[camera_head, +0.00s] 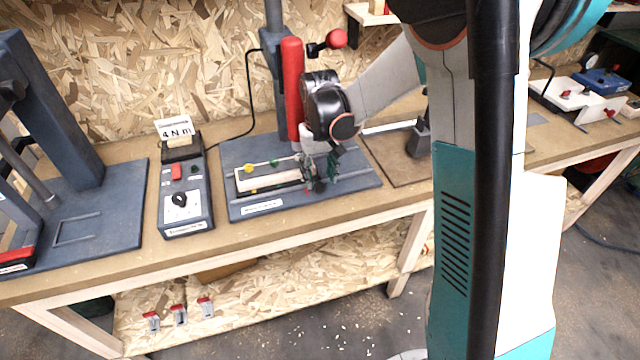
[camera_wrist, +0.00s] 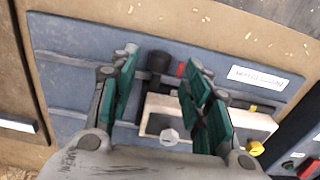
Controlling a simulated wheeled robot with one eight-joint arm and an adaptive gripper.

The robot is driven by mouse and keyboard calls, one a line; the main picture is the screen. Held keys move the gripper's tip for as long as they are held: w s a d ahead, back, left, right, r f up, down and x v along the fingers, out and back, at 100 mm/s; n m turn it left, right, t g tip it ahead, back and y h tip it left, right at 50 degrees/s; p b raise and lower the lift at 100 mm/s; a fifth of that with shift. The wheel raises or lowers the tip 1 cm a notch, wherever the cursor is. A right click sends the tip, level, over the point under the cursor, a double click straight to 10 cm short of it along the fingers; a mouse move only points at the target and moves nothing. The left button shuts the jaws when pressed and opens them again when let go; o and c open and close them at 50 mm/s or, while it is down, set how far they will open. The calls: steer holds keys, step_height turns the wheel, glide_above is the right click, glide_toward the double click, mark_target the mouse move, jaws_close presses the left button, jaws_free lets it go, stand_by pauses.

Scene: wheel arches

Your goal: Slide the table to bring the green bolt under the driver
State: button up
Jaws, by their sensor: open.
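The sliding table (camera_head: 285,183) is a pale block on the dark blue base plate, below the red driver (camera_head: 292,85). The green bolt (camera_head: 274,162) stands on it, right of the yellow bolt (camera_head: 249,168). In the wrist view the table (camera_wrist: 262,120) shows the yellow bolt (camera_wrist: 255,148) and a silver bolt (camera_wrist: 170,136); the green bolt is not visible there, perhaps behind a finger. My gripper (camera_head: 320,178) is low at the table's right end. In the wrist view my gripper (camera_wrist: 162,62) is open, with a black knob (camera_wrist: 158,64) between its green-padded fingers; contact cannot be told.
A control box (camera_head: 186,195) with a "4 N m" sign (camera_head: 174,128) stands left of the base plate. A dark press (camera_head: 60,130) stands further left. A red-knobbed lever (camera_head: 336,39) is on the driver's stand. A brown board lies to the right.

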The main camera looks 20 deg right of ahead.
mark_target(320, 184)
steer(key=shift+f+b, duration=0.5)
steer(key=shift+f, duration=1.45)
jaws_close()
steer(key=d, duration=0.7)
jaws_free()
